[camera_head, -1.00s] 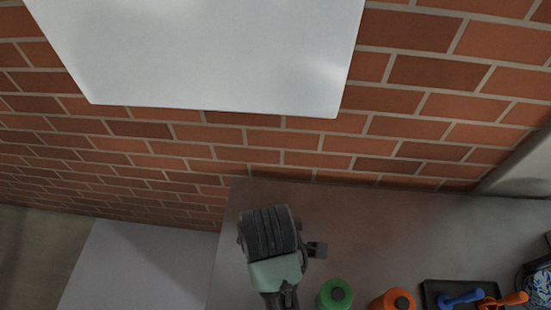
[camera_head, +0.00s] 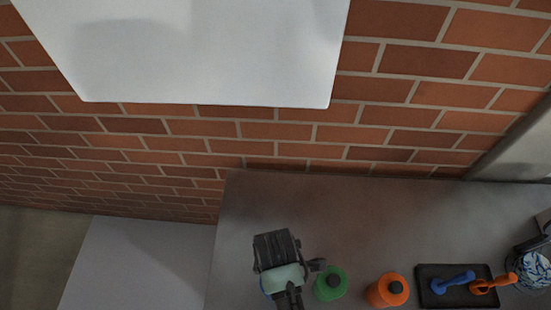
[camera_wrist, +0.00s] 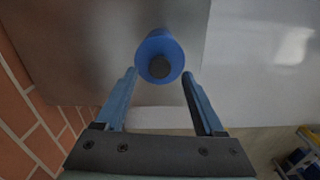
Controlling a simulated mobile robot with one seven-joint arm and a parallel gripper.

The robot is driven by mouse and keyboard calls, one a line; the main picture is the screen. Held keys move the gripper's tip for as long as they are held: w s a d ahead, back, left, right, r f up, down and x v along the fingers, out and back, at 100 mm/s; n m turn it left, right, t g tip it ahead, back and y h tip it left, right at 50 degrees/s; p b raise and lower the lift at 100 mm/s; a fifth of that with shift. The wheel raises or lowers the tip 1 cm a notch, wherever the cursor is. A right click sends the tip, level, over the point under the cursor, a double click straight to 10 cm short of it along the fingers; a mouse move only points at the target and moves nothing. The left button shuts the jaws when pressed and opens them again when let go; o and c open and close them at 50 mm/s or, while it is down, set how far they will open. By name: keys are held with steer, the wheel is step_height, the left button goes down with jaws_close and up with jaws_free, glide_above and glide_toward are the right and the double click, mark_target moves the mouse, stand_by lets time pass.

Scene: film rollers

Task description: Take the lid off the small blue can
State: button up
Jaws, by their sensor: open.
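The small blue can (camera_wrist: 158,44) stands on the grey counter in the wrist view. A round dark knob (camera_wrist: 160,67) on its lid faces the camera. My gripper (camera_wrist: 159,76) is open and empty, with one finger on each side of the line to the can. The knob appears between the fingertips; I cannot tell how far above the lid they are. In the head view my arm hides most of the can, and only a blue edge (camera_head: 264,285) shows beside it.
A green can (camera_head: 330,287) and an orange can (camera_head: 389,291) stand to the right of my arm. A brick wall (camera_head: 300,148) rises behind the counter (camera_head: 370,220).

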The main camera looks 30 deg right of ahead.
steer(key=shift+f, duration=1.5)
jaws_close()
